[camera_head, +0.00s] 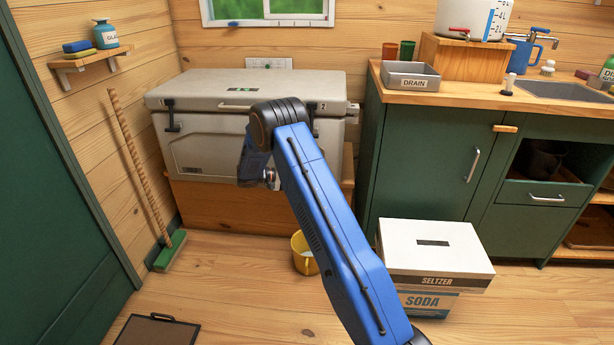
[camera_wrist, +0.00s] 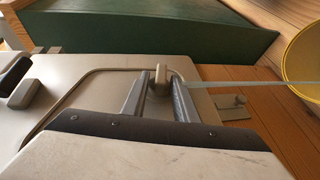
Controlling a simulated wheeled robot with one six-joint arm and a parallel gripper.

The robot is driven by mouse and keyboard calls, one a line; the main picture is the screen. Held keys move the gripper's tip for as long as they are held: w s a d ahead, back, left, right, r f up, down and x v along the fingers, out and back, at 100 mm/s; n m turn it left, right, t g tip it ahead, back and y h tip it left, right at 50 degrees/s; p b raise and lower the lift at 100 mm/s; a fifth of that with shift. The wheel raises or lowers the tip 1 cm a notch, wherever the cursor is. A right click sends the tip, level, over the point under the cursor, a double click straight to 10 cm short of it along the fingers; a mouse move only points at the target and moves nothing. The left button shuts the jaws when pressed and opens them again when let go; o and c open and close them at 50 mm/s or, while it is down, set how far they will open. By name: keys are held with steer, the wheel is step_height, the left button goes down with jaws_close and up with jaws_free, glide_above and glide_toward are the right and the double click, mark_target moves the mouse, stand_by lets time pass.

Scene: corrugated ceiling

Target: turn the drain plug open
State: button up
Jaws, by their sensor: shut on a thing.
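The large pale cooler (camera_head: 205,135) stands with its lid shut on a wooden base. Its drain plug (camera_wrist: 161,74), a small beige knob, sits low on the cooler's wall and shows in the wrist view. My gripper (camera_wrist: 158,92) has its two grey fingers on either side of the plug, shut on it. A thin pale stream, seemingly water, runs from beside the plug toward a yellow bucket (camera_wrist: 304,58). In the head view the bucket (camera_head: 301,262) stands on the floor below with pale liquid inside. My arm hides the plug there.
A white seltzer box (camera_head: 435,245) on a soda box stands on the floor at right, near the green cabinet (camera_head: 415,165). A broom (camera_head: 140,170) leans at left. A dark flat panel (camera_head: 158,330) lies at front left. Open floor lies between.

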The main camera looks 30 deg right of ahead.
steer(key=shift+f+n+g+h, duration=0.25)
steer(key=shift+n+g+h, duration=0.15)
steer(key=shift+h, duration=0.5)
steer(key=o, duration=1.1)
steer(key=shift+c, duration=0.2)
steer(key=v, duration=1.7)
steer(key=shift+a+f, duration=0.25)
steer(key=shift+a, duration=0.05)
steer(key=shift+s, duration=0.1)
